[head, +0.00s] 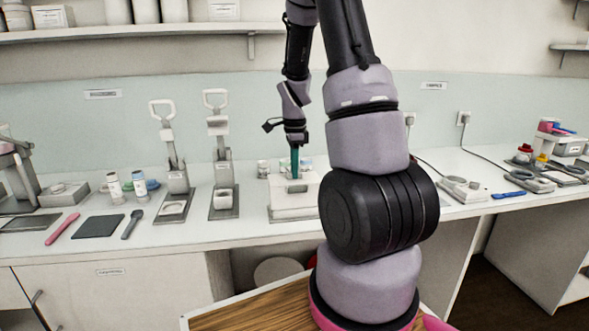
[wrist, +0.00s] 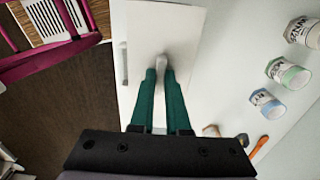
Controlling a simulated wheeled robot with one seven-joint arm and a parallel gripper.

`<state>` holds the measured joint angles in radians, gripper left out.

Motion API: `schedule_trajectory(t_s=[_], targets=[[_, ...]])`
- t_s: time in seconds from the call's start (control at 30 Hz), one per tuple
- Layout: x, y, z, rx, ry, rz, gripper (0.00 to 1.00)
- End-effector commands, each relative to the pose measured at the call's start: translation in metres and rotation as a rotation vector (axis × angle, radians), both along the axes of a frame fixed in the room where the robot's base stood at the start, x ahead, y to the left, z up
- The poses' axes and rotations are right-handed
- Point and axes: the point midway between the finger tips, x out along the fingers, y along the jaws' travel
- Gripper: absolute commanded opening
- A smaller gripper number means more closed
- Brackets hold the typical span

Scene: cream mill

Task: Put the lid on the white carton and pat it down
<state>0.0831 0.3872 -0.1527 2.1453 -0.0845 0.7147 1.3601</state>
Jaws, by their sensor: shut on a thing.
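The white carton (head: 292,205) stands on the counter, left of my arm in the head view. My gripper (head: 295,174) points down over it, with its teal fingers at the carton's top. In the wrist view my gripper (wrist: 161,75) is shut on a small grey grip on a flat white lid (wrist: 150,25). The lid lies below the fingers. I cannot tell whether it rests fully seated on the carton or is held just above it. My arm hides the carton's right side in the head view.
Several labelled jars (wrist: 288,74) stand beside the carton. Two grey press stands (head: 222,190), a dark mat (head: 98,225) and a pink tool (head: 62,229) lie to the left. A blue tool (head: 508,195) and a scale (head: 465,190) are on the right. A wooden-topped surface (head: 240,315) is in front.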

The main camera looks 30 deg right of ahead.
Motion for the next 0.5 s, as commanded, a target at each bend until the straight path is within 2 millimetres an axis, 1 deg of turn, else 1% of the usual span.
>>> schedule_trajectory(t_s=[0.27, 0.5], targets=[[0.0000, -0.0001, -0.0007, 0.000, 0.000, 0.000, 0.00], [-0.0003, -0.0001, -0.0066, 0.000, 0.001, 0.000, 0.00]])
